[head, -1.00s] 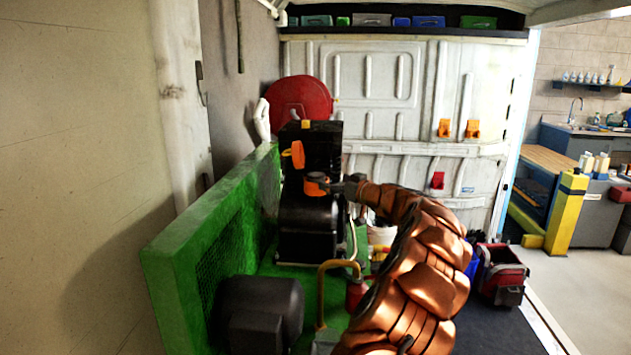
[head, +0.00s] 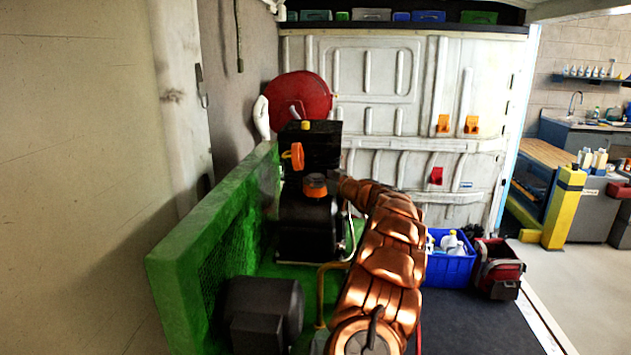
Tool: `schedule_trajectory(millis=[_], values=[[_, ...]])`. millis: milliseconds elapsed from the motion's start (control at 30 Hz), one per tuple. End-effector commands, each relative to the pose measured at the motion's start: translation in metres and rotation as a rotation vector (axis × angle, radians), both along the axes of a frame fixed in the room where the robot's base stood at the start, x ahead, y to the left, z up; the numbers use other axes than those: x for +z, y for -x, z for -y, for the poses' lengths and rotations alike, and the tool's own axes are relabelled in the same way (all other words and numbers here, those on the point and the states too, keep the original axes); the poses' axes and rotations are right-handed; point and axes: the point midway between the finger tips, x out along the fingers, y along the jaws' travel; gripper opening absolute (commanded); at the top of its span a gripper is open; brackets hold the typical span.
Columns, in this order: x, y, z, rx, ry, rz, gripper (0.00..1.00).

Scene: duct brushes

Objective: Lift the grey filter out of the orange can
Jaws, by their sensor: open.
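The orange can (head: 315,190) is a short round cup on top of the black machine. A dark grey top, seemingly the filter (head: 315,179), shows at its mouth; how deep it sits is too small to tell. An orange round part (head: 297,155) stands upright just above and left of it, against a black block. My gripper (head: 334,178) is dark and small, close to the right side of the can at about rim height. Its jaws are open and hold nothing visible. The fingertips are hard to make out, and I cannot tell whether they touch the can.
The black machine (head: 305,228) stands on a green bed beside a green mesh panel (head: 210,230). A bent brass-coloured pipe (head: 323,290) rises in front. A red reel (head: 298,98) is behind. A blue crate with bottles (head: 450,268) and a red-black bin (head: 499,262) stand at right.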

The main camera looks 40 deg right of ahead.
Motion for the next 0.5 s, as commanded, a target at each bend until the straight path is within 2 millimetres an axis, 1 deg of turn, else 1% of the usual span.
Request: schedule_trajectory(millis=[100, 367, 433, 500], values=[[-0.0008, -0.0055, 0.0, 0.001, -0.001, -0.001, 0.91], [-0.0009, -0.0063, 0.0, 0.001, -0.001, 0.0, 0.91], [-0.0009, -0.0063, 0.0, 0.001, -0.001, 0.0, 0.86], [-0.0009, -0.0063, 0.0, 0.001, -0.001, 0.0, 0.78]])
